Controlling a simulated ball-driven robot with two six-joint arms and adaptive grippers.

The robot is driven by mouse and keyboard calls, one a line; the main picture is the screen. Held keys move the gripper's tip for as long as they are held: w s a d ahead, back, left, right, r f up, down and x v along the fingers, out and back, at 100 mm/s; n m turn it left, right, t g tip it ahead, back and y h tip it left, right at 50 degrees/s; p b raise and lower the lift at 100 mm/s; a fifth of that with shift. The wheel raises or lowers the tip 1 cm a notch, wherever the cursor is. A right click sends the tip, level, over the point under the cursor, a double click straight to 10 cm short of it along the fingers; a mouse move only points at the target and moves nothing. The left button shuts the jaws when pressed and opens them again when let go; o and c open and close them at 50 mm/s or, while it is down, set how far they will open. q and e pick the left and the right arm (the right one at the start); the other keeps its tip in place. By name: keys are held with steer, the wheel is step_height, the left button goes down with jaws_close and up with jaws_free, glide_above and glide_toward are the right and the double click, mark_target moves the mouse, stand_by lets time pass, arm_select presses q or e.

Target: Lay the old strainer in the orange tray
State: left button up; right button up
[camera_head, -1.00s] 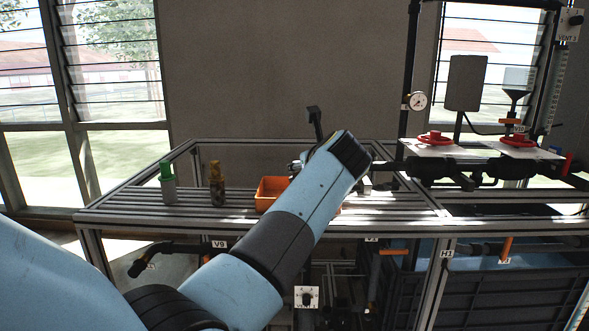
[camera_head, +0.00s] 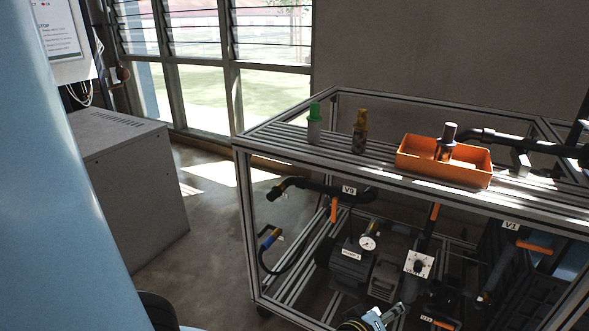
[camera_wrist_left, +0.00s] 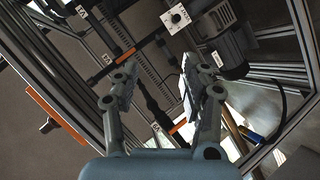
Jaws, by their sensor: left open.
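The orange tray (camera_head: 418,167) sits on the slatted bench top in the head view; its edge also shows at the left of the left wrist view (camera_wrist_left: 42,103). A dark upright cylinder with a pale top (camera_head: 448,137) shows at the tray; I cannot tell whether it stands inside or behind. A brown, stained bottle-shaped piece (camera_head: 360,132) stands upright left of the tray. I cannot tell which piece is the old strainer. My left gripper (camera_wrist_left: 163,88) is open and empty, low in front of the bench; part of it shows at the bottom of the head view (camera_head: 382,316). My right gripper is out of view.
A green-capped bottle (camera_head: 314,125) stands at the bench's left end. A black pipe (camera_head: 520,141) runs right of the tray. Below the bench are a pump (camera_head: 352,266), a gauge and valves. A grey cabinet (camera_head: 120,190) stands left, with clear floor between.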

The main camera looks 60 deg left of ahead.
arm_select(q)
steer(key=s+f+m+g+h, duration=0.1)
steer(key=s+f+m+g, duration=0.15)
steer(key=s+f, duration=0.4)
steer(key=s+f+m+g, duration=0.2)
steer(key=s+f+m, duration=0.2)
steer(key=s, duration=0.6)
steer(key=s+f+m+g+h, duration=0.1)
steer(key=s+f+m+g, duration=0.15)
steer(key=s+f, duration=0.45)
steer(key=s+a+f+m+g, duration=0.2)
steer(key=s+m+g, duration=0.2)
steer(key=s, duration=1.5)
steer(key=shift+s+f+m, duration=0.2)
steer(key=shift+s+m, duration=0.15)
steer(key=shift+m, duration=0.55)
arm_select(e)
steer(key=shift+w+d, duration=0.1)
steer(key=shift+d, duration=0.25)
arm_select(q)
steer(key=shift+f, duration=0.1)
